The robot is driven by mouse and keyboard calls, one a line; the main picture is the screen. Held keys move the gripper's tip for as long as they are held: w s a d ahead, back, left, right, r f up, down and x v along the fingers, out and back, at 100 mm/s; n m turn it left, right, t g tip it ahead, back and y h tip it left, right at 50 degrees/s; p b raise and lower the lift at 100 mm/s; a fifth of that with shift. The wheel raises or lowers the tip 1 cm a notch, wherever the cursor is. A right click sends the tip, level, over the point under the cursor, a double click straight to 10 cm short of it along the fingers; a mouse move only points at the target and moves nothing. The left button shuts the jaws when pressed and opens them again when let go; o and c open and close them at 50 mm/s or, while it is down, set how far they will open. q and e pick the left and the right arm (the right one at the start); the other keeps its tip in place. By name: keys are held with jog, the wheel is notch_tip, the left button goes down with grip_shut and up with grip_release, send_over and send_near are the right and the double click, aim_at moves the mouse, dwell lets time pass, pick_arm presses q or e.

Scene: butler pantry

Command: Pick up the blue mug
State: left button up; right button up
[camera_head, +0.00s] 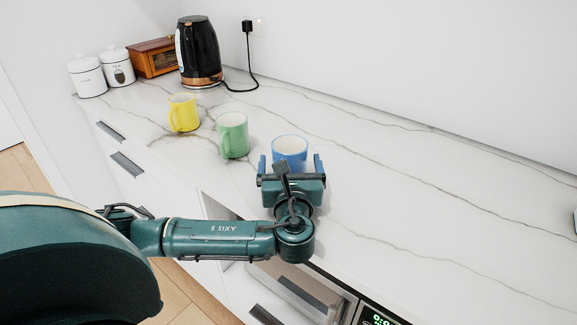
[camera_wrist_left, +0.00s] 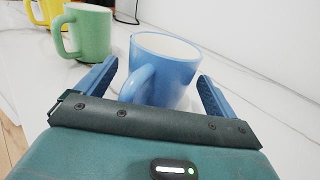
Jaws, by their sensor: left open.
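The blue mug (camera_head: 290,148) stands upright on the marble counter, its lower part hidden behind my left gripper in the head view. In the left wrist view the blue mug (camera_wrist_left: 166,66) has its handle turned toward the gripper's palm. My left gripper (camera_head: 290,163) is open, with one blue finger on each side of the mug. In the left wrist view my left gripper (camera_wrist_left: 156,78) shows gaps between both fingers and the mug. My right gripper is not in view.
A green mug (camera_head: 233,135) and a yellow mug (camera_head: 183,113) stand to the left. Behind them are a black kettle (camera_head: 199,52), a wooden box (camera_head: 153,58) and two white canisters (camera_head: 88,76).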

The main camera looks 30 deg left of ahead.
pick_arm(q)
jog(key=shift+c, duration=0.4)
jog(key=c, duration=1.2)
